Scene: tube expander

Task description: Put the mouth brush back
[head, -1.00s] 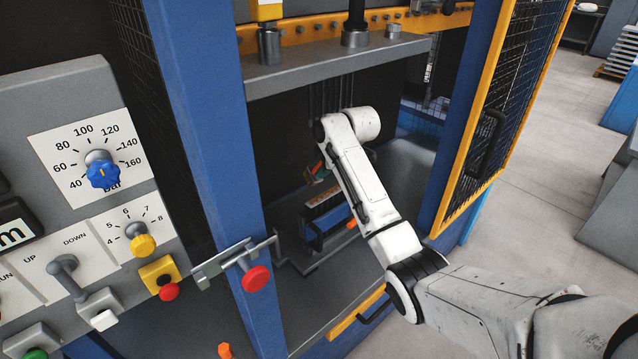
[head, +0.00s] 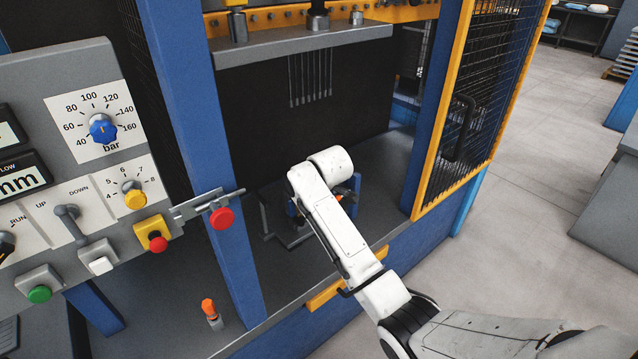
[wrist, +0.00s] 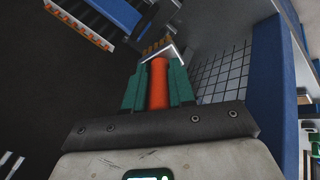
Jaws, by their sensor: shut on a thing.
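The mouth brush shows an orange handle (wrist: 158,84) in the wrist view. My gripper (wrist: 158,88) is shut on this handle, with a green finger on each side. Past the fingertips is a pale metal piece with brownish bristles (wrist: 155,47). In the head view my white arm reaches into the press bay and hides most of the gripper and brush. An upright orange-topped item (head: 208,307) stands in a small grey holder at the bay's front left; I cannot tell its exact role.
A blue fixture (head: 354,188) stands partly behind my arm. The blue post (head: 190,150) and red button (head: 222,218) are left of the arm. The open yellow mesh door (head: 480,110) is at right. Thin rods (head: 310,78) hang above.

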